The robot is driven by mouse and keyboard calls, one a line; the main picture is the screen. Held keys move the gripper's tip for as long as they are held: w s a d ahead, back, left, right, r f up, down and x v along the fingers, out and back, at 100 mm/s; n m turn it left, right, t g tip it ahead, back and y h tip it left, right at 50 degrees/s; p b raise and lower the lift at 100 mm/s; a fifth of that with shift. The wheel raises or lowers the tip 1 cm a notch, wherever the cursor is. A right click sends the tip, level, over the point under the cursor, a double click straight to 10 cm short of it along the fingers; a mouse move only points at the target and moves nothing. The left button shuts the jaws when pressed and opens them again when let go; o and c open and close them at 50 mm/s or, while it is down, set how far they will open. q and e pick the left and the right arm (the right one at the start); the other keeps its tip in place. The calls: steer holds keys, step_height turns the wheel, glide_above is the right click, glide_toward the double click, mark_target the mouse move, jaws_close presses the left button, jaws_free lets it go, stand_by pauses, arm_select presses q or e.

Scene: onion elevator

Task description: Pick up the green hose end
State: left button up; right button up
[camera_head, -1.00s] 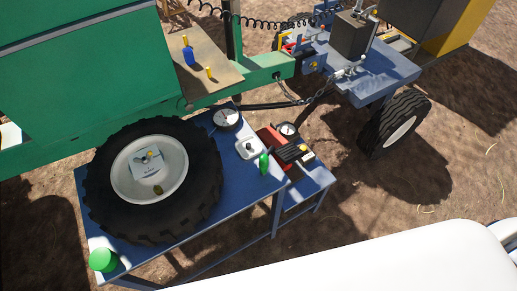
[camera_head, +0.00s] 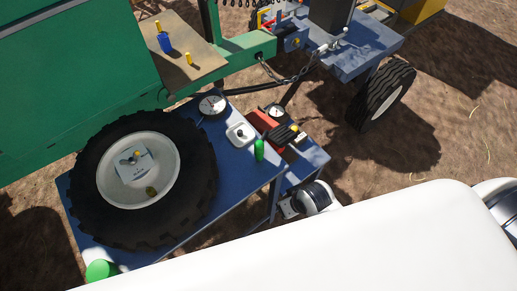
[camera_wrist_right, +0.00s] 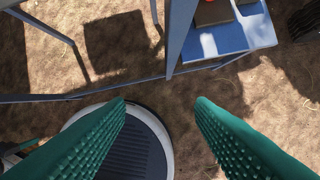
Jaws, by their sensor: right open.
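A small upright green piece (camera_head: 259,150) stands near the right end of the blue table (camera_head: 236,178) in the head view; I cannot tell for sure whether it is the hose end. A larger green round piece (camera_head: 101,270) sits at the table's near left corner, partly cut off by my white body. My right gripper shows in the wrist view (camera_wrist_right: 162,103) with its green ribbed fingers apart and nothing between them. Part of my right arm shows at the table's right edge in the head view, lower than the small green piece. My left gripper is not in view.
A big tyre (camera_head: 205,190) covers the table's left part. A round gauge (camera_head: 212,104) and a white dish (camera_head: 240,134) stand behind the green piece. A lower blue bench (camera_head: 313,158) holds a red box (camera_head: 263,120) and another gauge (camera_head: 276,111). Open dirt lies to the right.

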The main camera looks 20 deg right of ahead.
steer(key=w+a+r+m+y, duration=0.1)
steer(key=w+a+r+y, duration=0.1)
steer(key=w+a+r, duration=0.35)
steer(key=w+a+r+m+y, duration=0.1)
steer(key=w+a+r, duration=0.1)
steer(key=a+r, duration=0.6)
step_height(320, 180, up, 7)
steer(key=m+g+h, duration=0.3)
steer(key=m+h, duration=0.1)
steer(key=m, duration=0.3)
glide_above(259, 145)
steer(key=shift+w+d+f+b, duration=0.15)
steer(key=shift+w+b, duration=0.25)
steer(key=shift+b, duration=0.05)
steer(key=shift+w+d+f+m, duration=0.1)
steer(key=shift+d+f+m, duration=0.05)
steer(key=shift+m, duration=0.15)
step_height(259, 145, down, 6)
steer(key=shift+a+f+b, duration=0.2)
steer(key=shift+f+b, duration=0.25)
steer(key=shift+f, duration=2.3)
